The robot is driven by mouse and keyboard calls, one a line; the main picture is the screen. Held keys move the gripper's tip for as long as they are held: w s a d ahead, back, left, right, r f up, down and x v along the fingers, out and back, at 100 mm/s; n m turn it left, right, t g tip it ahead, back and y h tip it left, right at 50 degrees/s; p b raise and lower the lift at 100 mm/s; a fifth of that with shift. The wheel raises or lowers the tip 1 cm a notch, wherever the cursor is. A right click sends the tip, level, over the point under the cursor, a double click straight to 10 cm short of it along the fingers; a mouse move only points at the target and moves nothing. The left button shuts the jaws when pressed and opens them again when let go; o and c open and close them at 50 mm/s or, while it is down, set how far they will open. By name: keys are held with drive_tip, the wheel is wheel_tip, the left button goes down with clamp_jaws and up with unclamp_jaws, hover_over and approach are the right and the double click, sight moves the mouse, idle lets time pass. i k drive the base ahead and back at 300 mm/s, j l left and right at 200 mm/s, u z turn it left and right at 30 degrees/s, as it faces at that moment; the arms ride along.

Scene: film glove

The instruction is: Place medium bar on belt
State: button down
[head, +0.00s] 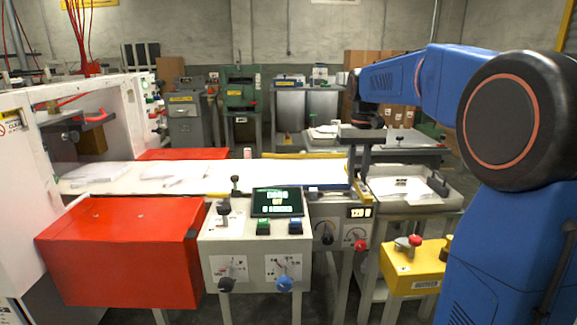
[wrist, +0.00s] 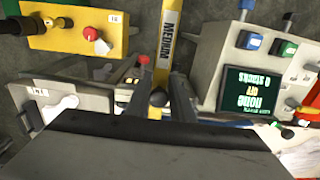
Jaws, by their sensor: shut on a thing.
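The medium bar (wrist: 169,24) is a yellow strip marked MEDIUM in the wrist view. It runs from the top edge down between the fingers of my gripper (wrist: 160,92). In the head view my gripper (head: 358,180) points down at the right end of the belt, shut on the bar (head: 361,191), which shows only as a short yellow piece. The belt (head: 240,172) is a long white surface with clear film packs on its left part. I cannot tell whether the bar touches anything below.
A control box (head: 259,245) with a lit screen and knobs stands in front of the belt. A red cover (head: 120,250) is at front left. A grey tray (head: 410,189) lies right of my gripper, with a yellow box (head: 412,270) below. A yellow strip (head: 305,155) lines the belt's far edge.

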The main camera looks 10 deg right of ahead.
sight(319, 172)
drive_tip(key=i, duration=1.1)
